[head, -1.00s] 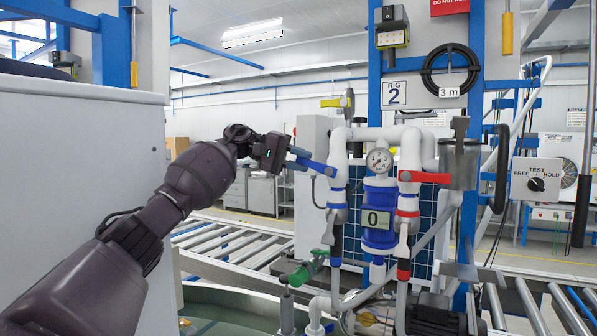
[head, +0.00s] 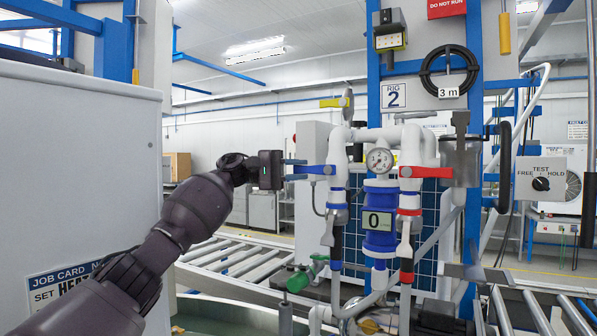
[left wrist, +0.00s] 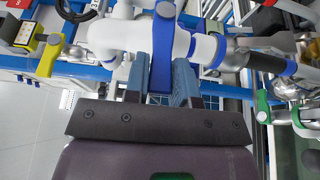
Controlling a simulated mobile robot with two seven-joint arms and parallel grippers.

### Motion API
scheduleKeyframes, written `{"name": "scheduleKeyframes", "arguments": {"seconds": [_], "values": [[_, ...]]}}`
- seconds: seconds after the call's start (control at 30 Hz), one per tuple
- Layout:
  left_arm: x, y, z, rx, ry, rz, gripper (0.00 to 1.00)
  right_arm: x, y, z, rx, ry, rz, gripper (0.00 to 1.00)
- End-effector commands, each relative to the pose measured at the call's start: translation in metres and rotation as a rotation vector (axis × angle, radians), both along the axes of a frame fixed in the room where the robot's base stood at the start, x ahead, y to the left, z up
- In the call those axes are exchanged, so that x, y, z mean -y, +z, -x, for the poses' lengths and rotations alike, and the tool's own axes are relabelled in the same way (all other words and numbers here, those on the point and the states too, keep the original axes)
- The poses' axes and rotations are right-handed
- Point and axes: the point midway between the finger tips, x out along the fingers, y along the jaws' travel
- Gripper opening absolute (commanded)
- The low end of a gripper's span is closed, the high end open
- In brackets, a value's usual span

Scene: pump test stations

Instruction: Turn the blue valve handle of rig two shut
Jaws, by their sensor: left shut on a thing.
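The blue valve handle (head: 318,169) of rig two sticks out to the left of the white upright pipe (head: 338,150) in the head view. It lies about level, crosswise to that pipe. My left gripper (head: 298,169) is shut on the handle's outer end. In the left wrist view the blue handle (left wrist: 162,62) runs between the two blue-grey fingers (left wrist: 162,82), and its pivot end meets the white pipe. The rig's label (head: 394,96) reads "RIG 2". My right gripper is not in view.
A red handle (head: 425,172) and a gauge (head: 379,161) sit right of the blue handle. A green handle (head: 304,275) is below and a yellow one (head: 333,102) above. A grey cabinet (head: 80,180) stands close on the left.

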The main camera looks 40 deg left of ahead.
Motion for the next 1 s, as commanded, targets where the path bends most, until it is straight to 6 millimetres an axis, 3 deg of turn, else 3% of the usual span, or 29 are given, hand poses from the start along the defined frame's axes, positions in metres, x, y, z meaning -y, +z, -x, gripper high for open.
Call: {"name": "scheduleKeyframes", "arguments": {"seconds": [0.1, 0.13, 0.3, 0.67, 1.0], "values": [[0.001, -0.003, -0.001, -0.006, -0.003, -0.002, 0.0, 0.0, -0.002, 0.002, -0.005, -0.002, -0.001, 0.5], [0.001, -0.003, -0.001, -0.006, -0.003, -0.002, 0.27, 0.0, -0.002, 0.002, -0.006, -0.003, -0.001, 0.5], [0.001, -0.002, -0.001, -0.005, -0.002, -0.001, 0.5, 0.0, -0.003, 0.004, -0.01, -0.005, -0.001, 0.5], [0.0, 0.003, 0.0, -0.001, -0.001, -0.001, 0.5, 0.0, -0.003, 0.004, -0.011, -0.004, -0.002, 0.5], [0.0, 0.048, 0.001, 0.004, -0.001, 0.001, 0.5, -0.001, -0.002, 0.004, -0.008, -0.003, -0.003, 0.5]]}}
